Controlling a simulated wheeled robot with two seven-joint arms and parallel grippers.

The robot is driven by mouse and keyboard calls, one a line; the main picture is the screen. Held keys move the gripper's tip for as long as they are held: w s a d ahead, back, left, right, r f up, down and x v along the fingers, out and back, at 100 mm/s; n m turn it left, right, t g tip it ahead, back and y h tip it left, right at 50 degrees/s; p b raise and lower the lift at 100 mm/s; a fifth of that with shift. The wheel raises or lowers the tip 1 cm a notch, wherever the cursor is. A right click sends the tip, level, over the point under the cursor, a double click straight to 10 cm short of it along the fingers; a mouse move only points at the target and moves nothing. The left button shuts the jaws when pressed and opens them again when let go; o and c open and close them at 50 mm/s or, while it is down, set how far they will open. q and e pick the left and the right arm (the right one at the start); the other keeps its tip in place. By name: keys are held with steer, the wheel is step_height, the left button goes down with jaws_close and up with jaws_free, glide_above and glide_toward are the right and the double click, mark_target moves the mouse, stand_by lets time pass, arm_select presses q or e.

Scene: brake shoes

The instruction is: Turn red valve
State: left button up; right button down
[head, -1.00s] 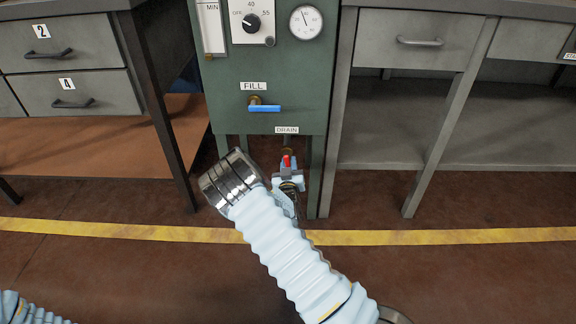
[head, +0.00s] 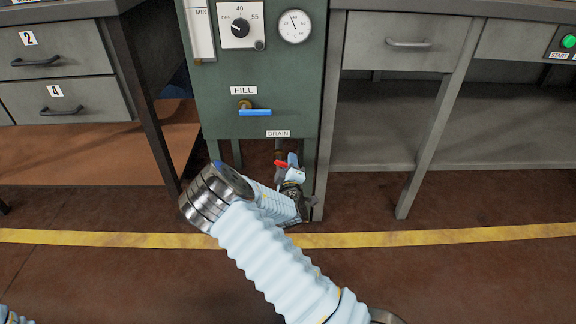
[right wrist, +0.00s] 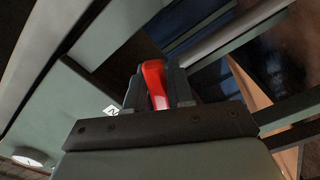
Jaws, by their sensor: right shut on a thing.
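The red valve handle (head: 281,163) sits on the drain pipe under the green cabinet, just below the DRAIN label (head: 278,133). In the head view it points to the left. My right gripper (head: 287,165) is at the valve, with its arm reaching up from below. In the right wrist view the red handle (right wrist: 155,86) lies between the two dark fingers (right wrist: 157,90), which are shut on it. Much of the valve body is hidden behind my gripper. My left gripper is out of view; only a bit of its arm sleeve shows at the lower left.
The green cabinet (head: 262,75) carries a blue FILL handle (head: 255,112), a dial (head: 240,27) and a round gauge (head: 295,26). Its legs stand close to the valve. Grey benches flank it, with drawers (head: 55,50) at left. A yellow line (head: 420,239) crosses the open floor.

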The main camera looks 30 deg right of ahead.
steer(key=n, duration=0.1)
steer(key=r+n, duration=0.1)
steer(key=n, duration=0.3)
steer(key=shift+s+d+r, duration=0.15)
steer(key=shift+r, duration=0.2)
steer(key=shift+n, duration=0.4)
steer(key=c, duration=1.1)
jaws_free()
steer(key=shift+r, duration=0.1)
steer(key=shift+s, duration=0.1)
steer(key=p+v, duration=0.1)
steer(key=v, duration=1.2)
steer(key=shift+s+a, duration=0.2)
steer(key=shift+a, duration=0.05)
steer(key=shift+p, duration=0.3)
